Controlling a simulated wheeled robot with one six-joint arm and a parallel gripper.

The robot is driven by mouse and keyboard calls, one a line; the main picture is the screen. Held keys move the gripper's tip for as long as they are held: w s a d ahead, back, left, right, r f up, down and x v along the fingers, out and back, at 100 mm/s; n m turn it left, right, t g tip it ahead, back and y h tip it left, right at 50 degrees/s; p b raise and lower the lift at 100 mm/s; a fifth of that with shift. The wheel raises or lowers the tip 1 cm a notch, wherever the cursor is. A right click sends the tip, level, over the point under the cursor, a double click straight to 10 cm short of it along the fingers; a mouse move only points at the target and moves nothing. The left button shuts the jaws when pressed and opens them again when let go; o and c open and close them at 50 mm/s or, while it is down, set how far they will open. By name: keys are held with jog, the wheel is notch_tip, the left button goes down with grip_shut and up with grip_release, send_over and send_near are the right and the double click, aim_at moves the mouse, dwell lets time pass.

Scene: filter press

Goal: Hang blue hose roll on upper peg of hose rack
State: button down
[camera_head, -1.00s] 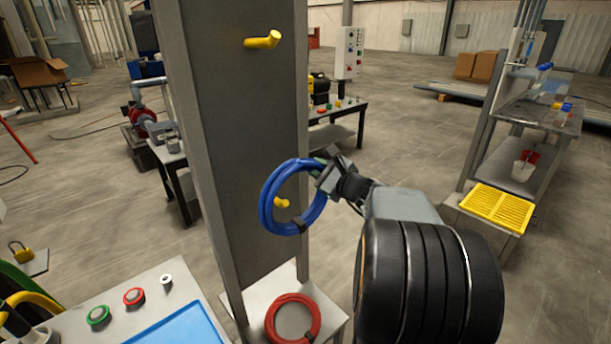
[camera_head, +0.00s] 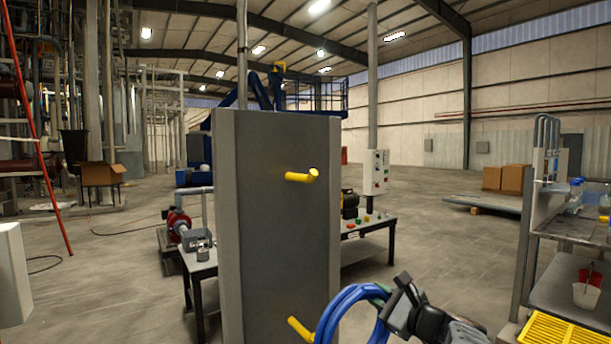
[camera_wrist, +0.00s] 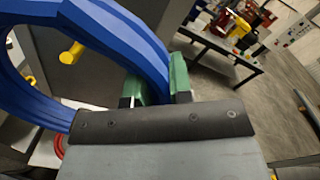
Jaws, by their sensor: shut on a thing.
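The blue hose roll (camera_head: 347,306) is held at its rim by my gripper (camera_head: 388,302), in front of the rack's lower right side. Its lower part is cut off by the head view's bottom edge. In the wrist view the green finger pads of my gripper (camera_wrist: 157,82) close on the blue hose (camera_wrist: 110,38). The hose rack (camera_head: 280,225) is a tall grey panel. Its yellow upper peg (camera_head: 302,175) is bare, above and left of the roll. The yellow lower peg (camera_head: 300,328) shows just left of the roll. A yellow peg (camera_wrist: 72,53) shows beyond the hose in the wrist view.
A shelf bench (camera_head: 570,232) and a yellow grate (camera_head: 565,329) are at the far right. The space right of the upper peg is free.

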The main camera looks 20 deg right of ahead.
jog(key=shift+s+a+r, duration=0.1)
jog(key=shift+a+r, duration=0.05)
jog(key=shift+a, duration=0.05)
jog(key=w+a+r+n+p, duration=0.15)
jog(key=r+p, duration=0.25)
jog(key=r, duration=0.6)
jog(key=a+r+p, duration=0.2)
jog(key=r+p, duration=0.2)
jog(key=r, duration=0.5)
jog(key=w+a+r+n+p, duration=0.15)
jog(key=r+p, duration=0.25)
jog(key=r, duration=0.6)
jog(key=shift+f+p+x, duration=0.2)
jog(key=shift+f+x, duration=0.15)
jog(key=shift+x, duration=1.2)
jog(key=shift+f+p+x, duration=0.15)
jog(key=shift+f+x, duration=0.15)
jog(key=shift+x, duration=1.2)
jog(key=shift+f+p+x, duration=0.2)
jog(key=shift+f+x, duration=0.15)
jog(key=shift+x, duration=1.2)
jog(key=c, duration=1)
grip_release()
jog(key=shift+o, duration=0.3)
jog(key=shift+w, duration=0.1)
